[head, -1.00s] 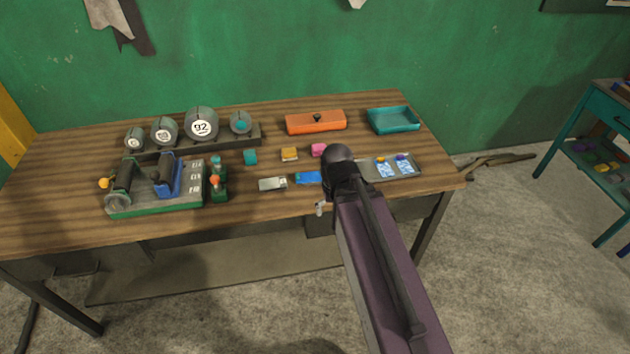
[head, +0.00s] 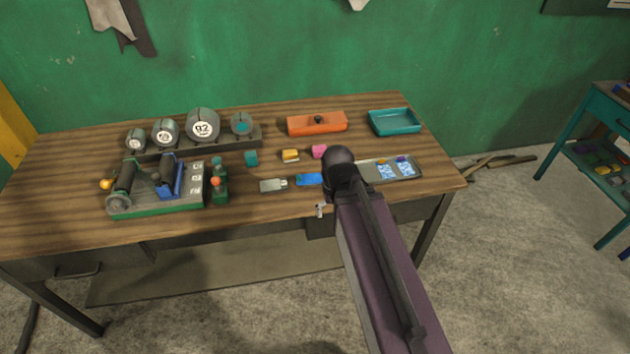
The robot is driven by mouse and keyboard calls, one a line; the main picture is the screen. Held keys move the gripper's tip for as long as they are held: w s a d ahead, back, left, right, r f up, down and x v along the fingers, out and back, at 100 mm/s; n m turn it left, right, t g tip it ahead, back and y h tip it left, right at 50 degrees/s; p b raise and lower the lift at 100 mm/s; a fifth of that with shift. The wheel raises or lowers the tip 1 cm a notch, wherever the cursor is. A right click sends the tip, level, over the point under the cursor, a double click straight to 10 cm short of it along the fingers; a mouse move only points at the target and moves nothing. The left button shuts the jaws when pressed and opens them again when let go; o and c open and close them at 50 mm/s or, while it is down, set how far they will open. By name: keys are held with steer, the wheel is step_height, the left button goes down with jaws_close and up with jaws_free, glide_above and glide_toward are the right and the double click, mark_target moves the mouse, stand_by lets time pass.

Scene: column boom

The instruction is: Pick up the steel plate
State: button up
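A small grey plate (head: 269,185), which looks like the steel plate, lies flat on the wooden table near its front edge, left of a flat blue piece (head: 308,180). My arm reaches up from the bottom of the picture. Only a small pale tip of my gripper (head: 320,209) shows at the left of my arm, by the table's front edge, to the right of and below the grey plate. The rest of the gripper is hidden behind the arm. I cannot see whether it is open or shut.
A grey tray (head: 412,178) with blue cards lies right of my arm. Behind are a teal tray (head: 394,133), an orange box (head: 317,130), a yellow block (head: 290,156) and a pink block (head: 319,151). A roller fixture (head: 150,208) and green bottles (head: 220,190) stand left.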

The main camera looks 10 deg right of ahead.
steer(key=w+n, duration=1.7)
steer(key=w, duration=0.9)
steer(key=shift+a+r+p, duration=0.15)
steer(key=shift+r+p, duration=0.3)
steer(key=shift+f, duration=0.2)
step_height(320, 180, down, 8)
steer(key=b, duration=0.8)
steer(key=shift+f+b, duration=0.15)
steer(key=shift+b, duration=0.2)
